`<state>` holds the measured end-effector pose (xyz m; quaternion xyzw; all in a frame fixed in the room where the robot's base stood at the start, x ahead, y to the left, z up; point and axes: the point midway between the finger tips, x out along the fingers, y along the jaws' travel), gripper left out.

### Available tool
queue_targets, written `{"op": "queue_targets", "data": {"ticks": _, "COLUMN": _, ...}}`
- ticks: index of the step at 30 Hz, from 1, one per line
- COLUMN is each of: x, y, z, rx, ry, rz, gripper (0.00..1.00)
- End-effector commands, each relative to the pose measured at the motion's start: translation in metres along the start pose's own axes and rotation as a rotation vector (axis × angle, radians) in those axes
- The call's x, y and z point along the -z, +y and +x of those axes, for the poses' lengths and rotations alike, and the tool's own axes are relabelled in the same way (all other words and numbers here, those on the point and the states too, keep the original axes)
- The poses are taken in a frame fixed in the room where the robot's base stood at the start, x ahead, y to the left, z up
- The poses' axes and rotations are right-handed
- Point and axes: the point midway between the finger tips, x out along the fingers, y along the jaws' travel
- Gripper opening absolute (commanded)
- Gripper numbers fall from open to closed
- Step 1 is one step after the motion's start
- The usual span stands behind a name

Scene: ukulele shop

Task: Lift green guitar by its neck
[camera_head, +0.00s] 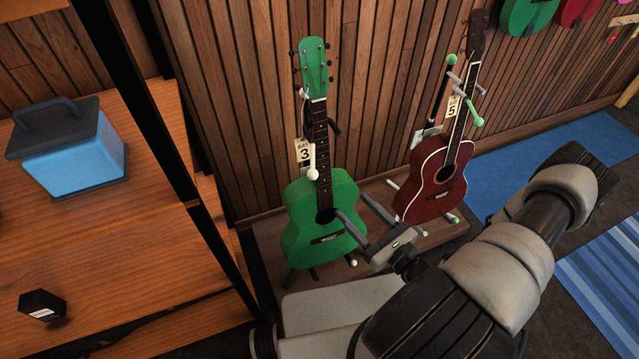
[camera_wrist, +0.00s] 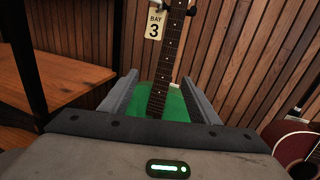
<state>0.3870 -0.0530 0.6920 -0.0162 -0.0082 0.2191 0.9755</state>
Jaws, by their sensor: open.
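The green guitar (camera_head: 318,236) stands upright on a stand against the slatted wood wall in the head view, with a green headstock and a dark neck (camera_head: 320,142). A "BAY 3" tag (camera_head: 304,153) hangs beside the neck. My gripper (camera_head: 362,226) is open and empty in front of the guitar's body, lower than the neck. In the wrist view, the neck (camera_wrist: 171,62) shows beyond and between the two open fingers (camera_wrist: 165,92), with part of the green body (camera_wrist: 186,103) behind them. The fingers hide the lower body there.
A dark red guitar (camera_head: 436,180) with a "BAY 5" tag stands to the right on the same low wooden platform (camera_head: 268,238). A wooden shelf with a black post (camera_head: 150,110) and a blue box (camera_head: 70,150) is at the left. Blue rugs (camera_head: 604,140) lie at the right.

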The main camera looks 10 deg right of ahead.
Motion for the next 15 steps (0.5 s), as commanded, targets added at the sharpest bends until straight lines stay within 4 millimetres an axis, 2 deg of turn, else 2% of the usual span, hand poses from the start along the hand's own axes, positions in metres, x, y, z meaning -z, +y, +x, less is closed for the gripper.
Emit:
{"op": "queue_targets", "data": {"ticks": 1, "x": 0.007, "y": 0.000, "z": -0.003, "rx": 0.038, "ry": 0.004, "rz": 0.023, "gripper": 0.56}}
{"op": "queue_targets", "data": {"ticks": 5, "x": 0.016, "y": -0.002, "z": 0.000, "rx": 0.082, "ry": 0.008, "rz": 0.045, "gripper": 0.56}}
{"op": "queue_targets", "data": {"ticks": 8, "x": 0.017, "y": -0.003, "z": 0.016, "rx": 0.083, "ry": 0.007, "rz": 0.045, "gripper": 0.56}}
{"op": "queue_targets", "data": {"ticks": 15, "x": 0.017, "y": -0.007, "z": 0.069, "rx": 0.080, "ry": 0.007, "rz": 0.043, "gripper": 0.56}}
